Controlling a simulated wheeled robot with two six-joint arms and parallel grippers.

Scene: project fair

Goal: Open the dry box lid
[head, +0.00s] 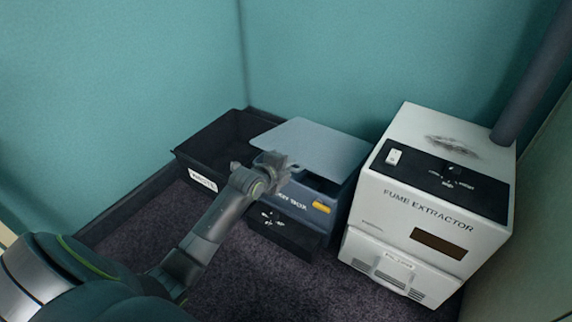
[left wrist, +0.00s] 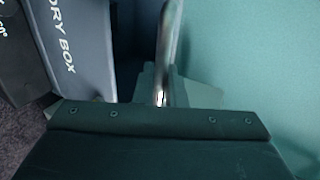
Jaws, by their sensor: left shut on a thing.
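The dry box (head: 291,200) is a blue-grey box with "DRY BOX" lettering and a yellow patch on its front. Its flat grey-blue lid (head: 315,145) is tilted up, with a dark gap between it and the box front. My left gripper (head: 277,163) is at the lid's front left edge and is shut on it; the exact contact is hard to see. In the left wrist view the dry box front (left wrist: 82,50) shows at upper left, beside a shiny metal bar (left wrist: 168,55). My right gripper is not in view.
A white fume extractor (head: 425,205) with a dark pipe (head: 537,70) stands close to the right of the dry box. A black open bin (head: 207,150) with a white label stands to the left. Teal walls close off the back. Dark carpet lies in front.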

